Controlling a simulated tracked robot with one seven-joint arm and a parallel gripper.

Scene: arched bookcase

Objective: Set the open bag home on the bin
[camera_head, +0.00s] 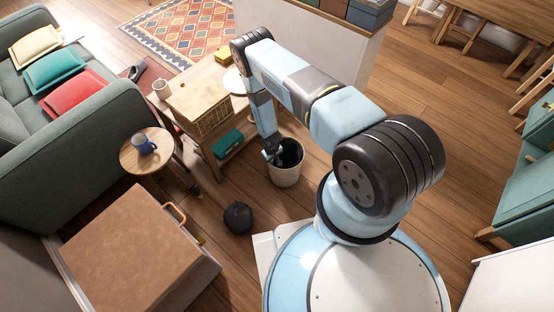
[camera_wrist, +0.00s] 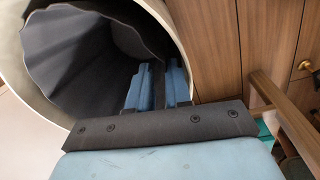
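The cream bin (camera_head: 286,178) stands upright on the wood floor, and its pale rim (camera_wrist: 10,48) curves across the wrist view. The open dark bag (camera_head: 291,152) lines the inside of the bin; its folds (camera_wrist: 80,50) fill the mouth in the wrist view. My gripper (camera_head: 272,158) is at the left side of the bin's mouth in the head view. In the wrist view its two blue fingers (camera_wrist: 160,72) reach over the mouth with a narrow dark gap between them. Whether bag film is pinched there cannot be told.
A dark tied bag (camera_head: 238,217) lies on the floor left of the bin. A wooden table (camera_head: 228,143) with a wicker basket (camera_head: 200,108) stands close by. A round side table (camera_head: 147,158) holds a blue mug. Open floor lies right of my base.

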